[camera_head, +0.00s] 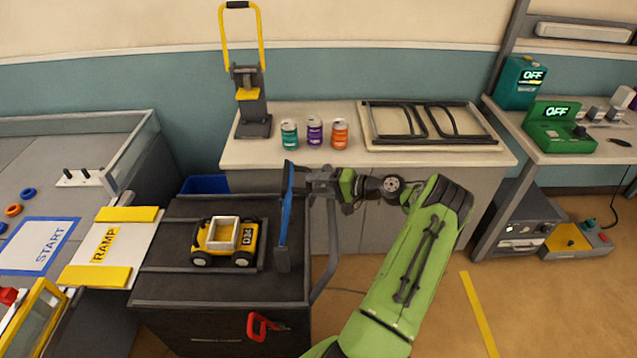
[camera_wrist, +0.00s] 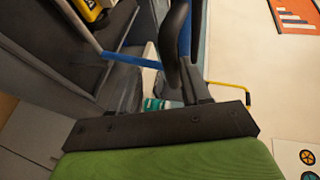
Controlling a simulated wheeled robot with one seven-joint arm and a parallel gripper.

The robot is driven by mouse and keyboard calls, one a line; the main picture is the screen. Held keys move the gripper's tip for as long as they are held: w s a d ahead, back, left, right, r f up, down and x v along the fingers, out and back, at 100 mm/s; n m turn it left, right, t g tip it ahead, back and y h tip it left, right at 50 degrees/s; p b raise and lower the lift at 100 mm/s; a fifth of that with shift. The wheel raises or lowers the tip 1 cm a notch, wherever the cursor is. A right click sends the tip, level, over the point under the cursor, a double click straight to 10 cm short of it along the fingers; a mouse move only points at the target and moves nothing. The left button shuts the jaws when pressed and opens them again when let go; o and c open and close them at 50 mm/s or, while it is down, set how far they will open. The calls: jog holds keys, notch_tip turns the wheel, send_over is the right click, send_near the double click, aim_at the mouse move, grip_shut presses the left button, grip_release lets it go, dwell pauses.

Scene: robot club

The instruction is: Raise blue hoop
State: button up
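The blue hoop (camera_head: 286,217) stands near the right side of the dark cart top, seen almost edge-on as a narrow blue upright. My gripper (camera_head: 308,182) is at its right, close to the upper part; the head view does not settle whether it touches. In the wrist view a blue bar (camera_wrist: 128,58) of the hoop runs in from the left to dark parts near my gripper (camera_wrist: 165,85), and a thin blue strip shows at the top. The dark parts overlap, so whether the fingers are shut on the hoop cannot be told.
A yellow toy truck (camera_head: 224,241) sits on the cart (camera_head: 165,285), left of the hoop. A grey cart handle (camera_head: 333,235) rises by my gripper. Behind, a bench (camera_head: 265,152) holds several cans and a yellow-handled press (camera_head: 252,100). A ramp (camera_head: 110,245) adjoins the cart's left.

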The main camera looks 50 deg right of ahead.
jog(key=shift+r, duration=0.15)
jog(key=p+v, duration=0.1)
jog(key=v, duration=1.4)
jog(key=shift+s+d, duration=0.15)
jog(key=shift+s, duration=0.15)
